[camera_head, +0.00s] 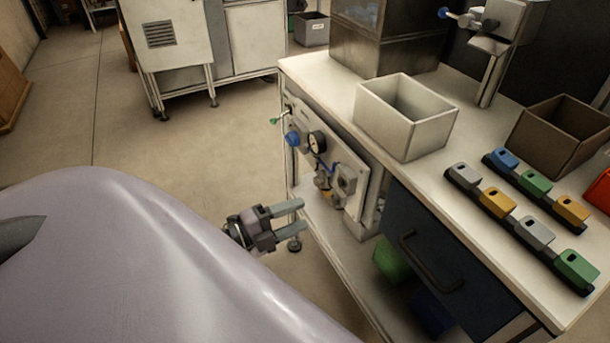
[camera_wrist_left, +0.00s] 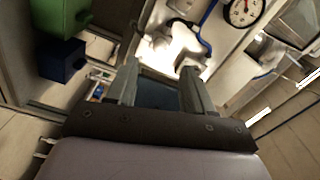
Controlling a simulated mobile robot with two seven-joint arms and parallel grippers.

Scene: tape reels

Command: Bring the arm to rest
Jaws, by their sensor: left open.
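My left gripper (camera_head: 290,218) is in the head view, left of the workbench and just in front of its end panel. Its two fingers point right, apart, with nothing between them. In the left wrist view the gripper (camera_wrist_left: 160,75) also shows two spread fingers and an empty gap. Most of the left arm is hidden behind my own pale body in the head view. My right gripper is not in either view.
The workbench (camera_head: 330,98) carries a white bin (camera_head: 400,125), a brown bin (camera_head: 560,135) and rows of coloured blocks (camera_head: 497,203). A panel with a gauge (camera_head: 317,142) and valves is close to the gripper. Open floor (camera_head: 190,180) lies left of the bench.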

